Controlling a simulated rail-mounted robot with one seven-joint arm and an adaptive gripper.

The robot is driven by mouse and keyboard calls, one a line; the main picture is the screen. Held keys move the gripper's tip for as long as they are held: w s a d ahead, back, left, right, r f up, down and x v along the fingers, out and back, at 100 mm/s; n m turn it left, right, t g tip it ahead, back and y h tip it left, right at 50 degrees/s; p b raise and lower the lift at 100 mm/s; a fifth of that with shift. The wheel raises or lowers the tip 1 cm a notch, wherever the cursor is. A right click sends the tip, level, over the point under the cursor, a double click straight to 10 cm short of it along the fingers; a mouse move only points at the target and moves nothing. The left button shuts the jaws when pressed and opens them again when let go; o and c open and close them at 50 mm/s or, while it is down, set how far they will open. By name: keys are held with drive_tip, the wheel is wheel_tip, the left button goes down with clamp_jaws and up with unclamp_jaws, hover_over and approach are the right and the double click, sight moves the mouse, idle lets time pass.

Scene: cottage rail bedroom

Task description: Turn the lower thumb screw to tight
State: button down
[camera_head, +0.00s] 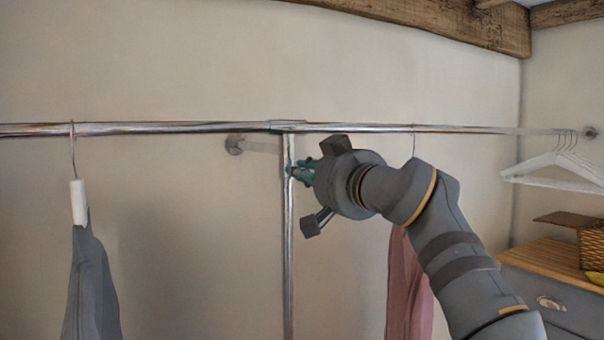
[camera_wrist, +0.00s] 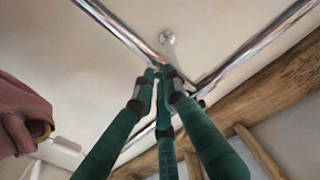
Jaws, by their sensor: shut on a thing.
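My gripper (camera_head: 297,172) has its green fingers closed together at the chrome upright post (camera_head: 288,255), a little below its joint with the rail. In the wrist view the fingertips (camera_wrist: 157,76) meet close by the chrome tubes. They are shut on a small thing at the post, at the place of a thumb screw. The fingers hide the screw, so I cannot see its shape or how far it is turned. No other thumb screw is clear in either view.
The chrome rail (camera_head: 190,127) runs across the wall, with a wall bracket (camera_head: 234,145) left of the post. A grey garment (camera_head: 90,285) hangs left; a pink garment (camera_head: 405,290) hangs behind my arm. White hangers (camera_head: 560,168) and a dresser (camera_head: 550,262) are at right.

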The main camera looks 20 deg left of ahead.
drive_tip(key=m, duration=1.6)
drive_tip(key=shift+s+a+f+m, duration=0.1)
drive_tip(key=shift+f+m, duration=0.05)
drive_tip(key=shift+m, duration=0.25)
idle(0.3)
drive_tip(key=c, duration=1.8)
unclamp_jaws()
drive_tip(key=shift+s, duration=0.1)
drive_tip(key=v, duration=1.2)
